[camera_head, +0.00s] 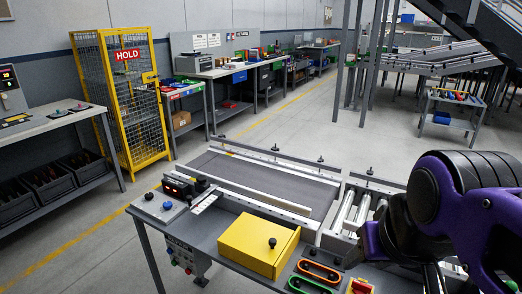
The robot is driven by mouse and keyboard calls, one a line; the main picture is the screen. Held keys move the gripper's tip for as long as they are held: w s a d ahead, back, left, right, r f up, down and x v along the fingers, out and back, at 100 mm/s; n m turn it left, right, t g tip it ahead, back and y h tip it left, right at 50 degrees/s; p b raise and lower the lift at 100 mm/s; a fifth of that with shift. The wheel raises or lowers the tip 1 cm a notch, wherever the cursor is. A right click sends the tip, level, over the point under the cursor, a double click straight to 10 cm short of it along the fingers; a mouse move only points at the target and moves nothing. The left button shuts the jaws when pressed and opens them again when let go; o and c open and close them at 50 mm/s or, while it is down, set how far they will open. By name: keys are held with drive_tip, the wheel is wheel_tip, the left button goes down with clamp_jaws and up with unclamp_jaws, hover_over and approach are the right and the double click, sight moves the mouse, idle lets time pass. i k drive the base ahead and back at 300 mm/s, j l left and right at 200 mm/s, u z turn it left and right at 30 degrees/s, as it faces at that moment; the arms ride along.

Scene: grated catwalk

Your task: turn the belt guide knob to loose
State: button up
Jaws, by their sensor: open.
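The belt conveyor (265,178) lies in the middle, a dark belt between pale guide rails. A larger black knob (202,184) stands at the near left corner, beside a red-digit display (178,188) and a white label strip (204,202). Another black knob (272,242) is on the yellow box. I cannot tell which is the belt guide knob, and its setting is unreadable.
A small control plate (160,207) with knobs is on the near left table end. Green and orange oblong loops (319,271) lie right of the yellow box. Rollers (352,213) adjoin the belt, partly hidden by my arm. A yellow HOLD cage (122,100) stands behind left.

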sight(201, 178)
drive_tip(key=i+j+z, duration=0.1)
drive_tip(key=j+z, duration=0.15)
drive_tip(key=i+j+z, duration=0.1)
drive_tip(key=j+z, duration=0.2)
drive_tip(key=j, duration=0.2)
drive_tip(key=i+j+z, duration=0.15)
drive_tip(key=j, duration=0.65)
drive_tip(key=j+z, duration=0.2)
drive_tip(key=j, duration=0.6)
